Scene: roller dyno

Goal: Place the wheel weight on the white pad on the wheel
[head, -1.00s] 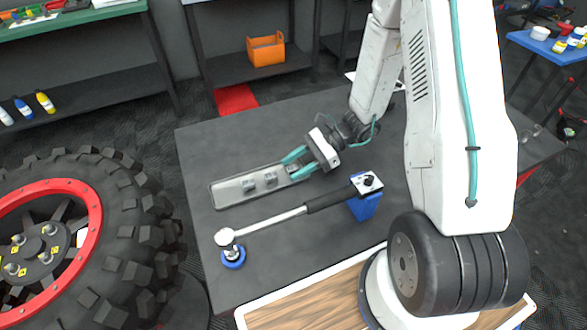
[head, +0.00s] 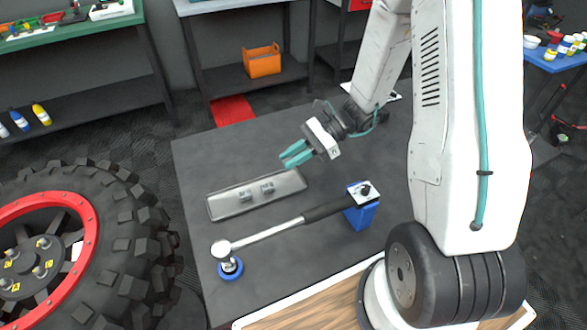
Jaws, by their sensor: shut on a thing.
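My gripper (head: 290,160) has its teal fingers close together and is raised above the right end of the grey tray (head: 222,206). It is shut on a wheel weight, which the fingers hide almost entirely. Two other small grey wheel weights, one on the left (head: 245,195) and one on the right (head: 267,188), lie in the tray. The wheel (head: 125,235) is at the left, with a black knobbly tyre and red rim. The white pad (head: 77,250) shows on the right inner side of the rim, well apart from my gripper.
A torque wrench (head: 270,230) lies across blue supports at the front of the dark table (head: 190,160). An orange bin (head: 262,62) sits on a back shelf. The table's left edge faces the tyre. The table behind the tray is clear.

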